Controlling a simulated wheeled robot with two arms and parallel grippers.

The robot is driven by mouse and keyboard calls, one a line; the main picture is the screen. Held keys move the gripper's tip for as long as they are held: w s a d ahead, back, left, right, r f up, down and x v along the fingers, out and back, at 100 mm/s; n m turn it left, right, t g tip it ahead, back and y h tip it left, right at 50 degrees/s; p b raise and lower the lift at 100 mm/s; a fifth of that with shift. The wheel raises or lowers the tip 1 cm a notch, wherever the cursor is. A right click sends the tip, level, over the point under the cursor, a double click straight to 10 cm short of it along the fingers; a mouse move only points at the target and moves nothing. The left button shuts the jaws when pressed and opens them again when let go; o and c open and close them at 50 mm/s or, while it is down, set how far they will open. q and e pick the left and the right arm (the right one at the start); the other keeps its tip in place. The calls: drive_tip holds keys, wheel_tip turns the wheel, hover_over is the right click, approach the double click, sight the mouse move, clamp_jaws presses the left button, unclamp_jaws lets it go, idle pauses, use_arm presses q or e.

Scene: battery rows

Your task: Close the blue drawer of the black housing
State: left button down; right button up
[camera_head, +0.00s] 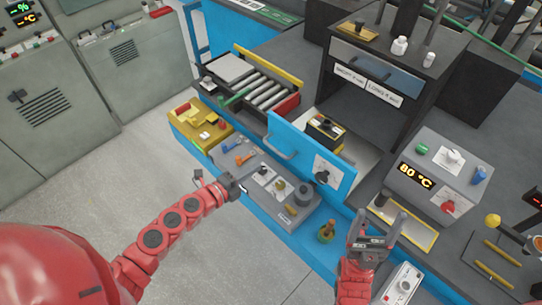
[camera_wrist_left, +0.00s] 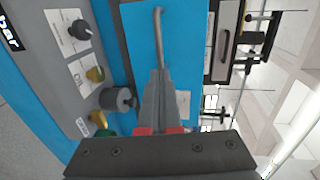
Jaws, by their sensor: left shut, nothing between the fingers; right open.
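The blue drawer (camera_head: 312,157) stands pulled out of the black housing (camera_head: 378,75). Its blue front has a grey handle (camera_head: 279,143) at the left and a white label at the right. A black and yellow block (camera_head: 325,131) sits inside it. My left gripper (camera_head: 243,190) is shut and empty, in front of the drawer and to its lower left in the head view. In the left wrist view its closed fingers (camera_wrist_left: 160,82) point at the blue front (camera_wrist_left: 188,50), close below the handle (camera_wrist_left: 158,28) in the picture. My right gripper (camera_head: 377,228) is open and empty, right of and below the drawer.
A grey panel with knobs (camera_head: 266,178) lies below the drawer front; a dark knob (camera_wrist_left: 118,99) on it is near my left fingers. A roller tray (camera_head: 268,90) and yellow box (camera_head: 203,133) are to the left. A temperature box (camera_head: 438,170) stands right. Floor is clear at left.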

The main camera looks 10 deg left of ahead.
sight(278, 153)
use_arm(q)
drive_tip(key=p+x, duration=0.2)
drive_tip(key=x, duration=0.4)
drive_tip(key=shift+w+d, duration=0.25)
drive_tip(key=shift+w, duration=0.1)
drive_tip(key=shift+w+d, duration=0.2)
drive_tip(key=shift+w, duration=0.05)
drive_tip(key=shift+w+d+f, duration=0.15)
drive_tip(key=shift+w+f, duration=0.05)
drive_tip(key=shift+f, duration=0.1)
